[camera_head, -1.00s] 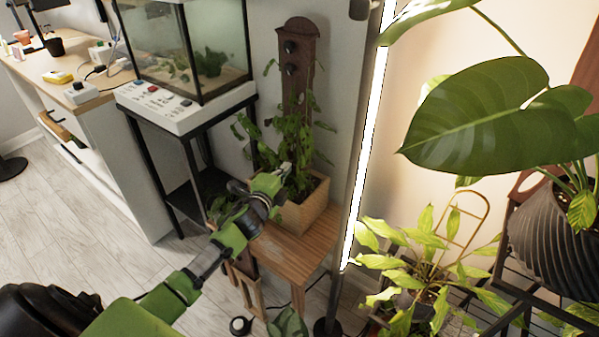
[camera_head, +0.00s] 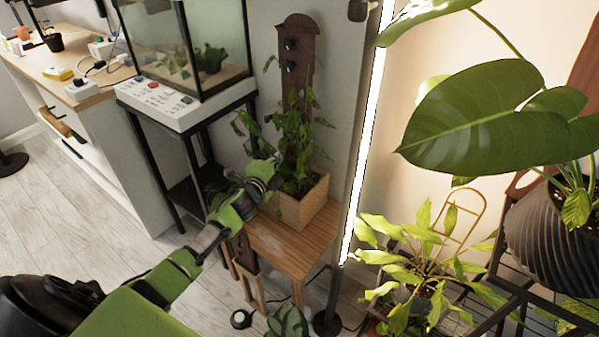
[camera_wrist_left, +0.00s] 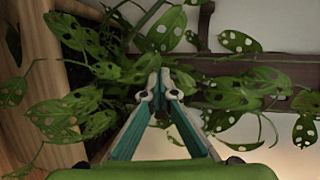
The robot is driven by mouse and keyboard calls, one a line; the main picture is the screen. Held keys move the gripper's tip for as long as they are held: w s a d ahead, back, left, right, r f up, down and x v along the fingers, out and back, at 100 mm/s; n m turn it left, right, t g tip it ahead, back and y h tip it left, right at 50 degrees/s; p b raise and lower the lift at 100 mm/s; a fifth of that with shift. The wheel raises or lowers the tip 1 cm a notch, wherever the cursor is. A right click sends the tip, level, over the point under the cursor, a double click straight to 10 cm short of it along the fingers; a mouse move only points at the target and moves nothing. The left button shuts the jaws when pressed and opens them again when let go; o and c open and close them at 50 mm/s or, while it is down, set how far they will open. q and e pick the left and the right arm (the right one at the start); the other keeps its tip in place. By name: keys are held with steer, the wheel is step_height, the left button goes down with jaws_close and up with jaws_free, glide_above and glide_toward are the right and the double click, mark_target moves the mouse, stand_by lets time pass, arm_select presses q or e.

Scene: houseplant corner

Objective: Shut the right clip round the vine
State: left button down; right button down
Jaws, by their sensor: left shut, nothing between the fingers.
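A leafy vine (camera_head: 297,150) grows up a dark brown board (camera_head: 297,32) from a square wooden planter (camera_head: 302,207). Two small dark round parts sit on the board's upper half; I cannot tell whether they are clips, and I cannot make out the right clip. My left gripper (camera_head: 276,164) is at the vine's lower left, just above the planter. In the left wrist view its fingers (camera_wrist_left: 161,88) are together and empty, in front of holed vine leaves (camera_wrist_left: 232,92). The board (camera_wrist_left: 290,70) runs sideways behind the leaves there. My right gripper is out of view.
The planter stands on a small wooden table (camera_head: 290,243). A glass tank (camera_head: 195,50) on a black stand is to the left. A bright upright light tube (camera_head: 367,130) and large-leaved plants (camera_head: 485,112) are to the right.

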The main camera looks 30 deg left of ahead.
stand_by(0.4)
arm_select(q)
steer(key=shift+s, duration=0.25)
steer(key=v, duration=1.1)
steer(key=shift+s, duration=0.3)
